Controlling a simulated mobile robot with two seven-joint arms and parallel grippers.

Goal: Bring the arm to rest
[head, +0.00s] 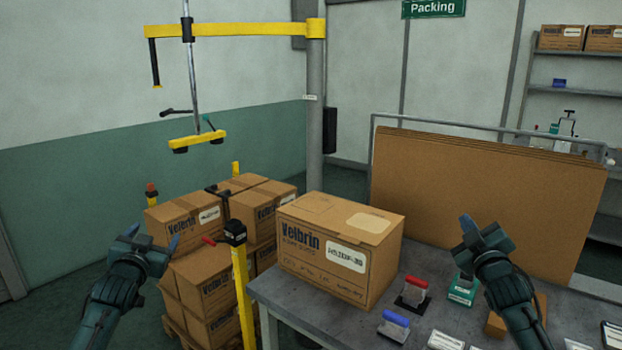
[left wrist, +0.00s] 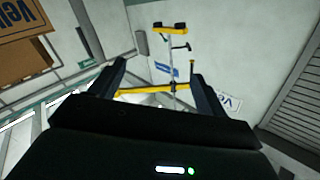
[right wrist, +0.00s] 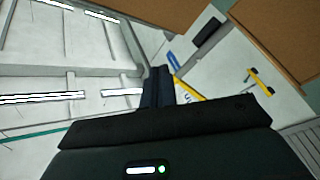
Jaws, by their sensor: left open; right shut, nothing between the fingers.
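A yellow jib arm (head: 235,30) reaches left from a grey column (head: 316,110). A metal rod hangs from it and carries a yellow crossbar (head: 197,141) with dark pads and a dark handle. The crossbar hangs above the stacked boxes, apart from them, with nothing held under it. The jib arm also shows in the left wrist view (left wrist: 150,90). My left gripper (head: 153,238) is open and empty, in front of the box stack and apart from the jib. My right gripper (head: 468,224) is shut and empty, above the right side of the table.
Velbrin boxes (head: 205,280) are stacked on a pallet at left, with a yellow post (head: 243,300) in front. A carton (head: 335,250) stands on the grey table (head: 300,315) beside stamps (head: 413,292). Flat cardboard sheets (head: 480,195) stand behind.

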